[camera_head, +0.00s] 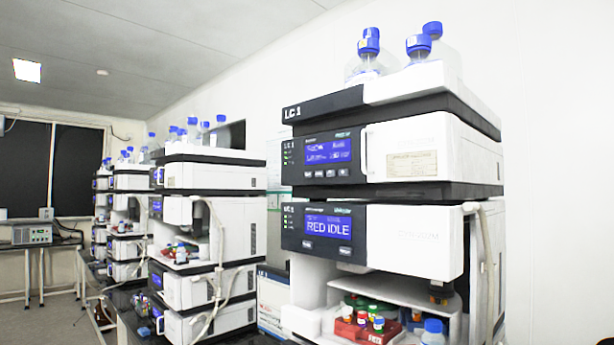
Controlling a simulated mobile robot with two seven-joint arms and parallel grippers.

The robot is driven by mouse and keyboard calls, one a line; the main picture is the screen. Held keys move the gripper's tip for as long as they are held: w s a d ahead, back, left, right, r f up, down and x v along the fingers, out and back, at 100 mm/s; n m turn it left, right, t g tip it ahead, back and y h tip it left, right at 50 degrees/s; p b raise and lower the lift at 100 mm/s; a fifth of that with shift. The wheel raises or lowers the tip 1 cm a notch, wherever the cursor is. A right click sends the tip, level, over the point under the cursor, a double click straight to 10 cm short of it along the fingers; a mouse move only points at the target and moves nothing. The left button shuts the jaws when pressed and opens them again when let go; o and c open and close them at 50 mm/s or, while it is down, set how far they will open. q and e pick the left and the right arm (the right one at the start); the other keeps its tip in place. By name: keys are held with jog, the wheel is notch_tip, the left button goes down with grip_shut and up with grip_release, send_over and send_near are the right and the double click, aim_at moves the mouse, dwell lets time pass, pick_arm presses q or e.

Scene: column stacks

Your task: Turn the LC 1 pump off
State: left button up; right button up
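The LC 1 stack (323,105) stands close at the right, with "LC 1" on its dark top edge. Its upper module, which I take for the pump (416,150), has a lit blue display (328,150) with text too small to read surely. A row of small buttons (326,173) sits under that display, and small green lights show at its left. The module below has a blue display (328,226) reading "RED IDLE".
Blue-capped bottles (366,62) stand on top of the LC 1 stack. An open bay below holds a red vial rack (357,331). A pale tube (487,250) hangs down the stack's right side. More similar stacks (210,175) recede to the left along the bench.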

jog(key=c, duration=0.5)
jog(key=shift+d, duration=0.15)
grip_shut()
dwell(0.8)
